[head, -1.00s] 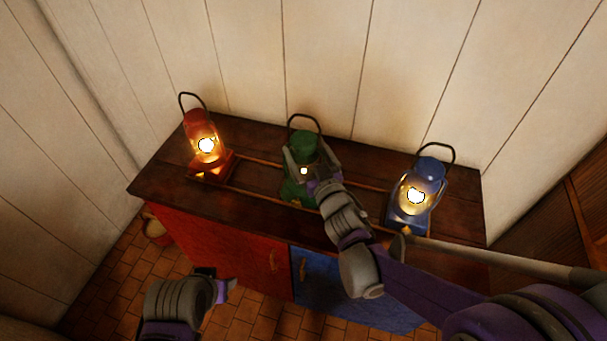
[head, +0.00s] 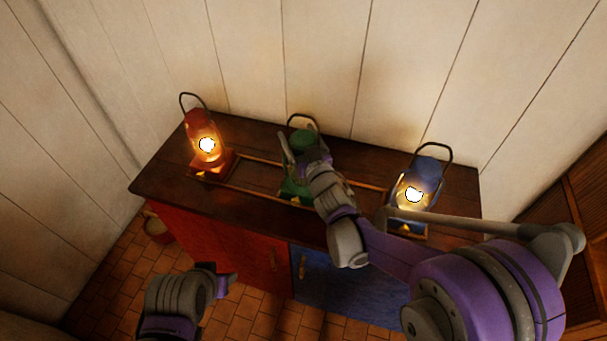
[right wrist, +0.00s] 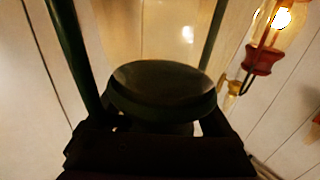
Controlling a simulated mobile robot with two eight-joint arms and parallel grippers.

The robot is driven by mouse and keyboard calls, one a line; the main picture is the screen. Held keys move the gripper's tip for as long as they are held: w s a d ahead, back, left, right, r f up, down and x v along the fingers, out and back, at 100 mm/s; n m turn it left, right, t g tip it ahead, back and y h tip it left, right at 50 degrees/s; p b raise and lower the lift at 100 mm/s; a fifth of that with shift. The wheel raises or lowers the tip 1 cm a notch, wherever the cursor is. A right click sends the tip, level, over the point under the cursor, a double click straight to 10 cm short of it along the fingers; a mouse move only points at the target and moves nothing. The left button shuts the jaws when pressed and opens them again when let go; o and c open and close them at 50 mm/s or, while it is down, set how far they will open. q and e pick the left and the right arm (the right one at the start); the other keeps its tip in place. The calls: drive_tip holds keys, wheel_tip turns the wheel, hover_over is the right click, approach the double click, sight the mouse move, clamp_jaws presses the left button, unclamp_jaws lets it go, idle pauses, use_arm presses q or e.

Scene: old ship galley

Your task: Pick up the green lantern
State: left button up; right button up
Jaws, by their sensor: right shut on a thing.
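The green lantern (head: 301,137) stands upright on the dark wooden counter, between a red and a blue lantern. Its dark wire handle sticks up above its top. My right gripper (head: 305,163) reaches in from the front right and is shut on the green lantern, covering most of its middle. In the right wrist view the lantern's dark green cap (right wrist: 160,85) fills the middle, close to the camera. Whether its base touches the counter is hard to tell. My left gripper (head: 226,284) is low at the front left, away from the counter; its fingers are not clear.
The lit red lantern (head: 205,143) stands on the counter's left. The lit blue lantern (head: 418,188) stands on the right, close to my right arm. The counter (head: 160,182) has red and blue cabinet doors below. A plank wall (head: 300,60) is close behind. A bucket (head: 156,229) is on the floor.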

clamp_jaws()
drive_tip(key=shift+r, duration=0.15)
